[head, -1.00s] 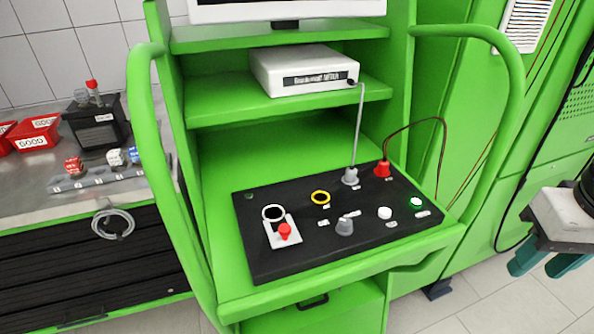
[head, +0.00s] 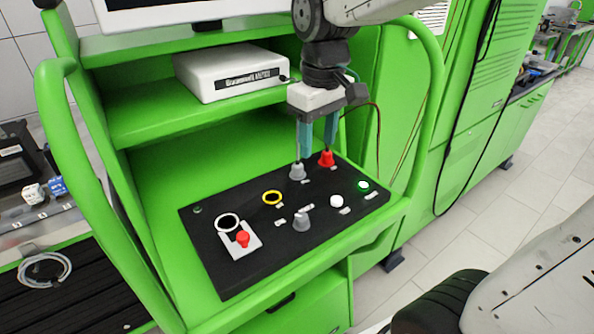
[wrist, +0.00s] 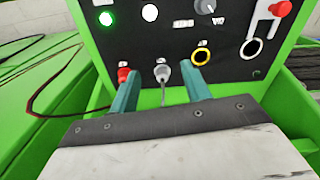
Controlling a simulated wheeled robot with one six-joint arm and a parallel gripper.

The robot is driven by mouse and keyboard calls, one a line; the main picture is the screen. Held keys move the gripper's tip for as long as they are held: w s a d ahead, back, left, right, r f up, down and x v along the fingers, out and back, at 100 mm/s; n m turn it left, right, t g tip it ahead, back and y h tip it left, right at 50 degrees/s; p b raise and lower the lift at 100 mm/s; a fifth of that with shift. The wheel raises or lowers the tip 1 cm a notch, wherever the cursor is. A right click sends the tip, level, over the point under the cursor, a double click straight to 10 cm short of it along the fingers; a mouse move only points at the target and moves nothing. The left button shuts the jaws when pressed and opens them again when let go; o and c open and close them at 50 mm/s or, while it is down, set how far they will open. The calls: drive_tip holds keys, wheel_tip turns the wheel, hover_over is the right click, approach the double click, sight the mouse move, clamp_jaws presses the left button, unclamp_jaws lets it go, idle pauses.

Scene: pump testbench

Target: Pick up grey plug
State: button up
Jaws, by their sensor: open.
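The grey plug (head: 298,172) stands upright in the black panel, left of the red plug (head: 326,158). My gripper (head: 317,153) points down at the panel, its teal fingers open and empty. In the head view its left fingertip overlaps the top of the grey plug, and the right fingertip is near the red plug. In the wrist view the grey plug (wrist: 162,73) shows between the two fingertips (wrist: 160,80), with its grey cable running toward the gripper. The red plug (wrist: 123,74) is just outside the left finger there. I cannot tell whether a finger touches either plug.
The black panel (head: 250,262) also carries a grey knob (head: 301,220), a yellow ring (head: 272,197), a red button (head: 242,238), a white button (head: 336,201) and a lit green button (head: 363,185). A white box (head: 225,72) sits on the shelf behind. Green handrails (head: 68,150) flank the bench.

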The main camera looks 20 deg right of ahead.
drive_tip(key=n, duration=0.1)
hover_over(297, 164)
wheel_tip(297, 164, down, 2)
drive_tip(key=shift+f, duration=0.45)
wheel_tip(297, 164, down, 7)
drive_tip(key=shift+f, duration=0.1)
drive_tip(key=c, duration=0.9)
